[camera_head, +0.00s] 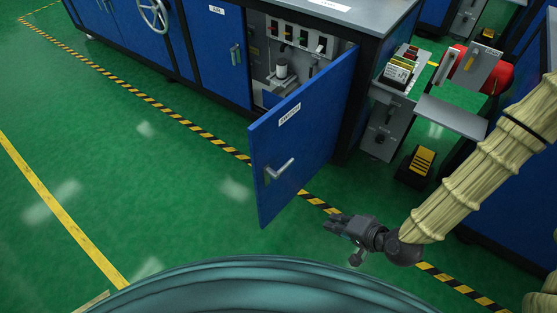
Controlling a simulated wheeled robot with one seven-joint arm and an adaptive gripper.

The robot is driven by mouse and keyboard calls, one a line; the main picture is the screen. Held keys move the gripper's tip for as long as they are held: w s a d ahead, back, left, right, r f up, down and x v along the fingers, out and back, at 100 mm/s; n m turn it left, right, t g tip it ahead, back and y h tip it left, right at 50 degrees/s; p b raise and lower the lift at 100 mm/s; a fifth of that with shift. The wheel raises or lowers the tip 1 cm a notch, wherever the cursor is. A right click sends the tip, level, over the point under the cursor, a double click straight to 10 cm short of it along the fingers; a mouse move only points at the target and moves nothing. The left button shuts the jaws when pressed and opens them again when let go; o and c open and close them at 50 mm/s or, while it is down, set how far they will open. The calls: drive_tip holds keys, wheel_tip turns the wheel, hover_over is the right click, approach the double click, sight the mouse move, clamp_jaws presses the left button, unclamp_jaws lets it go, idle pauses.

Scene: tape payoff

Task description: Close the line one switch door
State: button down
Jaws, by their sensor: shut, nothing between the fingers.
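The switch door (303,136) is a blue panel with a white label and a metal lever handle (278,170). It stands wide open, swung out from the cabinet over the green floor, hinged on its right side. The open compartment (290,62) behind it shows switches and a white cylindrical part; the door hides its lower part. My gripper (334,223) is at the lower right of the door, in front of it, with its fingers pointing left. It is shut and empty. I cannot tell whether it touches the door; it appears apart from it.
A blue cabinet row (130,40) with a handwheel (153,14) runs along the back. A grey shelf (452,116) and a black-and-yellow pedal (421,163) stand to the right. Striped tape (190,122) marks the floor. The green floor to the left is clear.

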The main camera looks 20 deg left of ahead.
drive_tip(key=w+a+r+m+t+y+b, duration=0.1)
drive_tip(key=w+a+r+t+y+b, duration=0.1)
drive_tip(key=w+a+r+y+b, duration=0.3)
drive_tip(key=y+b, duration=0.3)
drive_tip(key=b, duration=0.2)
approach(271, 143)
drive_tip(key=b+x, duration=0.2)
drive_tip(key=x, duration=0.5)
drive_tip(key=shift+w+f, duration=0.1)
drive_tip(key=shift+f, duration=0.05)
